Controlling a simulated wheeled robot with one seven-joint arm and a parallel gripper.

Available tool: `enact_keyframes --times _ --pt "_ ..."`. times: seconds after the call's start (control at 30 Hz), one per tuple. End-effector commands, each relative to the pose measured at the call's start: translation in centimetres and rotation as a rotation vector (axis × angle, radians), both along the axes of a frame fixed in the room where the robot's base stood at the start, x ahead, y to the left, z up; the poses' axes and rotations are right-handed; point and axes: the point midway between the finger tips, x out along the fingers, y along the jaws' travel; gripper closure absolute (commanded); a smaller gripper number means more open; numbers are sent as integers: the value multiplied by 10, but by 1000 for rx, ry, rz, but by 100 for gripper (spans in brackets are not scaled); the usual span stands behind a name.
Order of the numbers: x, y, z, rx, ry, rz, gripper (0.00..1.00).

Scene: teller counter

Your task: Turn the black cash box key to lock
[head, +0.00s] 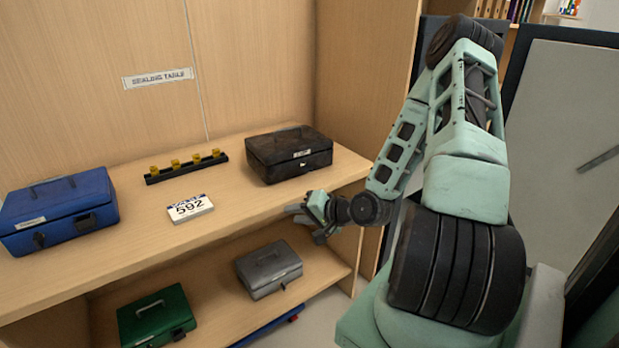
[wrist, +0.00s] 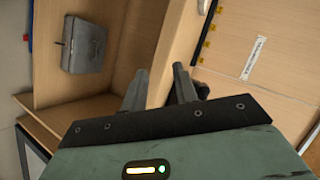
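The black cash box (head: 275,148) stands closed on the upper shelf at the back right in the head view. A white label is on its front, with a small pale spot below it that may be the lock; I cannot make out the key. My gripper (head: 303,219) is in front of the box, near the shelf's front edge, and apart from it. In the wrist view my gripper (wrist: 160,71) has its two fingers spread with nothing between them. A dark shape just right of the right finger may be part of the black box, mostly hidden.
A blue cash box (head: 62,205), a number card (head: 190,208) and a black rack (head: 160,178) with several yellow pieces share the upper shelf. Below are a grey cash box (head: 268,268) and a green one (head: 150,325). A wooden side panel (head: 360,80) rises right of the black box.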

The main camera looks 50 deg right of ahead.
Motion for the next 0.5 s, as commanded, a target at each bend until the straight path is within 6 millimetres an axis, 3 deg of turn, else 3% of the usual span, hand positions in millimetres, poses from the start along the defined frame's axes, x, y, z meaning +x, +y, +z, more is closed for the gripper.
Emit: enact_keyframes --times 0.03,0.2,0.33,0.5 --pt "-8 -20 -6 66 -63 -99 71" --pt "-34 -73 3 225 -292 -353 71" --pt "-53 -98 10 291 -414 -474 71" --pt "-61 -111 14 321 -480 -532 71"
